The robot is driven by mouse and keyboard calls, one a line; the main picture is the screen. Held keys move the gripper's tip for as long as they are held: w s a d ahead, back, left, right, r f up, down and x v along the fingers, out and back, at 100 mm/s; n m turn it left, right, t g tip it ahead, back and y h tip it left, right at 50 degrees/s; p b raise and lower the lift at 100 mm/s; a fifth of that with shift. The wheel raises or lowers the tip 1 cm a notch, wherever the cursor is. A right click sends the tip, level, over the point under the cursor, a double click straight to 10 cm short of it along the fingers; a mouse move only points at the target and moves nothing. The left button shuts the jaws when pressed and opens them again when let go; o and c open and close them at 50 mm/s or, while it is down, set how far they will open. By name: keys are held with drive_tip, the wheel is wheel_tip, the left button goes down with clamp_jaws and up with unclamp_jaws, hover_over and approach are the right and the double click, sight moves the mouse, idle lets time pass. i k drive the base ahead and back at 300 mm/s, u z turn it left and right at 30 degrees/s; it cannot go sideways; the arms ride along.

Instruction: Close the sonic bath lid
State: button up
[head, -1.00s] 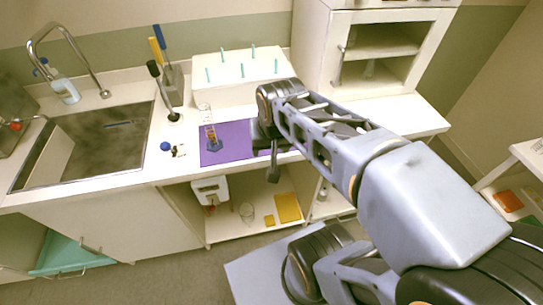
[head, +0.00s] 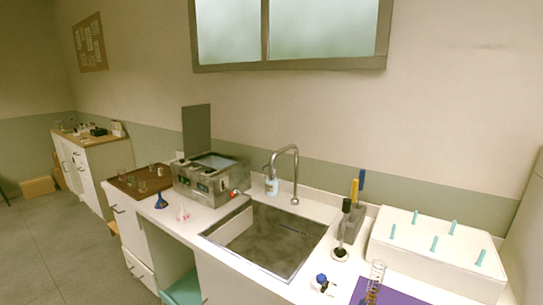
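The sonic bath (head: 210,182) is a steel box on the counter, left of the sink. Its dark grey lid (head: 197,130) stands upright at the back left, so the bath is open and its basin shows. A small red knob sits at its right front corner. My gripper is not in the current head view, so its distance from the bath cannot be told.
The sink (head: 265,238) and its tap (head: 294,175) lie right of the bath. Two small flasks, one blue (head: 160,202) and one pink (head: 183,213), stand in front of it. A brown tray (head: 140,181) with glass beakers is at left. A white peg box (head: 435,250) stands right.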

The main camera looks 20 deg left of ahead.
sight(196, 120)
drive_tip(key=u, duration=0.45)
drive_tip(key=k, duration=0.6)
drive_tip(key=u, duration=0.8)
drive_tip(key=k, duration=0.6)
drive_tip(key=u, duration=1.3)
drive_tip(key=i, duration=1.9)
drive_tip(key=u, duration=0.2)
drive_tip(key=i, duration=2.05)
drive_tip(key=z, duration=0.85)
drive_tip(key=i, duration=1)
drive_tip(key=z, duration=1.9)
drive_tip(key=i, duration=1.05)
drive_tip(key=z, duration=0.4)
